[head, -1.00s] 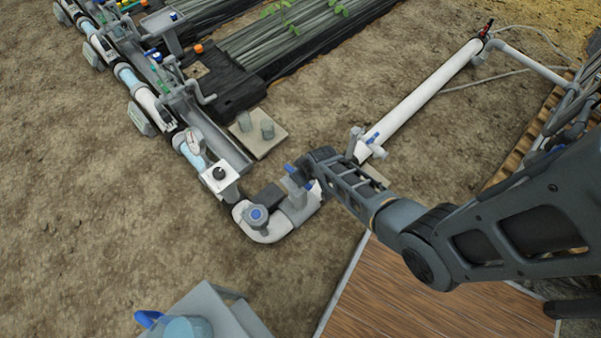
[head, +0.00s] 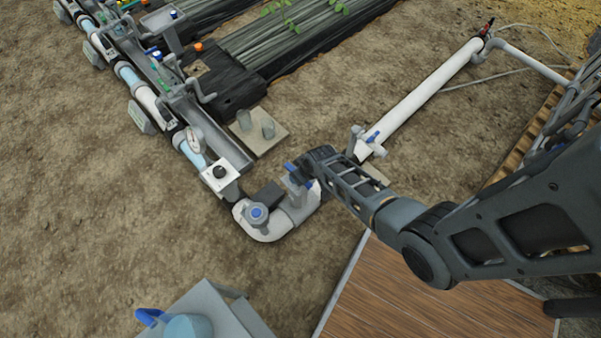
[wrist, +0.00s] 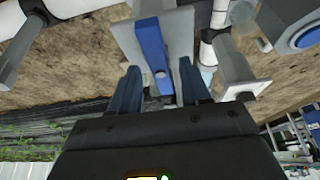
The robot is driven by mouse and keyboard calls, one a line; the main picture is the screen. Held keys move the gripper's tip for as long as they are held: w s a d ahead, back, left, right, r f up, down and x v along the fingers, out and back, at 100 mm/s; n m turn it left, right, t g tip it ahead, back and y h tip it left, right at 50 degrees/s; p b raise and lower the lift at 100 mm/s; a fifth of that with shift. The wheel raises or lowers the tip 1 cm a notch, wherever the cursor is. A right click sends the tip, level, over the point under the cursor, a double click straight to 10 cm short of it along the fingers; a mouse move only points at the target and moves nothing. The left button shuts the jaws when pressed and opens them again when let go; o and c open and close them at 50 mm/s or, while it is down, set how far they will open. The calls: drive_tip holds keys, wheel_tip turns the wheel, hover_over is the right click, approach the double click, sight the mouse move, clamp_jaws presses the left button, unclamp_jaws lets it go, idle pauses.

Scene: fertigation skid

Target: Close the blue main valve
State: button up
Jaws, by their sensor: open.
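The blue valve lever (wrist: 152,55) stands on a grey valve body in the wrist view, running away from me between the fingers. My gripper (wrist: 158,85) is open, with one finger on each side of the lever. Small gaps seem to show on both sides, and I cannot tell if either finger touches it. In the head view the blue lever (head: 290,168) shows at the tip of my gripper (head: 298,172), above the white pipe elbow. My wrist hides part of the valve there.
A round blue-capped fitting (head: 257,213) sits on the elbow close by. A white box with a black knob (head: 220,174) stands to its left. Another blue-handled valve (head: 372,138) is on the long white pipe. A grey stand with a blue-handled jug (head: 185,325) is in front.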

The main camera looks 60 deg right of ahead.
drive_tip(key=shift+r, duration=0.1)
drive_tip(key=p+v, duration=0.2)
drive_tip(key=v, duration=0.5)
drive_tip(key=shift+s+a+r+p, duration=0.1)
drive_tip(key=shift+s+r+p, duration=0.15)
drive_tip(key=shift+p, duration=0.1)
drive_tip(key=s+a+r+n+t+h+p, duration=0.1)
drive_tip(key=s+a+r+t, duration=0.2)
drive_tip(key=s+a+r, duration=0.45)
drive_tip(key=s+a+r+n+t+p, duration=0.1)
drive_tip(key=s+a+r+t+p, duration=0.3)
drive_tip(key=r, duration=0.6)
drive_tip(key=s+a+r+t, duration=0.1)
drive_tip(key=s+r, duration=0.1)
drive_tip(key=r, duration=0.7)
drive_tip(key=s+a+r+n+t+y, duration=0.1)
drive_tip(key=s+a+r, duration=0.1)
drive_tip(key=r, duration=0.8)
drive_tip(key=s+a+r+t+y, duration=0.1)
drive_tip(key=s+r, duration=0.3)
drive_tip(key=r, duration=0.5)
drive_tip(key=shift+s+a+r+t, duration=0.3)
drive_tip(key=shift+a+r, duration=0.1)
drive_tip(key=shift+a, duration=0.15)
